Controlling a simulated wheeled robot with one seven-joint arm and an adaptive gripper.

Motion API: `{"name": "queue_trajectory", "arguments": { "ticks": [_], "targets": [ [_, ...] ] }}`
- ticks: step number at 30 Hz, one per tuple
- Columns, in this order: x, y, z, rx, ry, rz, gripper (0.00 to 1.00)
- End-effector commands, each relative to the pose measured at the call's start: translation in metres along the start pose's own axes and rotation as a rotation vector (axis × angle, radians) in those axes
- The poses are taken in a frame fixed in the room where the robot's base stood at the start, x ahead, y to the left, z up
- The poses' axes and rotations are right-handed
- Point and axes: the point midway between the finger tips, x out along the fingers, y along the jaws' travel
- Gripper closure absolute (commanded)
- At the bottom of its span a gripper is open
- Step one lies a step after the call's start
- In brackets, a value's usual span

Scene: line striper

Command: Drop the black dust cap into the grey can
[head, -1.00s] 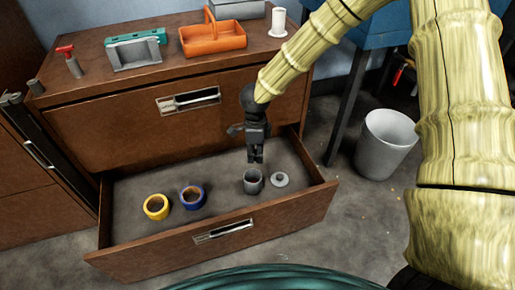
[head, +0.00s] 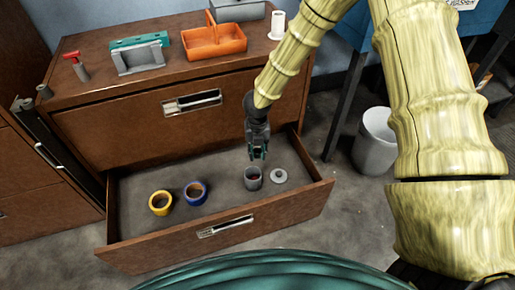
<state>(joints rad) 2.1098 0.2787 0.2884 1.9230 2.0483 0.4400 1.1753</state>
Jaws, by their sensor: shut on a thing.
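A small grey can (head: 253,179) stands upright and open in the pulled-out drawer, with something reddish inside. A round grey lid (head: 279,177) with a knob lies to its right. My gripper (head: 258,157) points down just above the can, apart from it, and is shut on a small dark thing. I take this to be the black dust cap, as it shows nowhere else. It is mostly hidden between the fingers, so its outline is unclear.
A yellow tape roll (head: 160,203) and a blue one (head: 195,193) lie in the drawer (head: 219,235) left of the can. An orange basket (head: 216,42) and a teal-and-grey tool (head: 140,54) stand on the cabinet. A grey bin (head: 375,142) stands on the floor at right.

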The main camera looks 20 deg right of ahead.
Motion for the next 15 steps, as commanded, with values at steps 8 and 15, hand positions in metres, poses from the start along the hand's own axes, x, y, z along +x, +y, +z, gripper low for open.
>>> {"name": "queue_trajectory", "arguments": {
  "ticks": [8,15],
  "targets": [
    [0.004,0.000,0.001,0.094,-0.002,0.000,0.84],
    [0.020,0.000,0.001,0.094,-0.001,-0.001,0.84]
  ]
}}
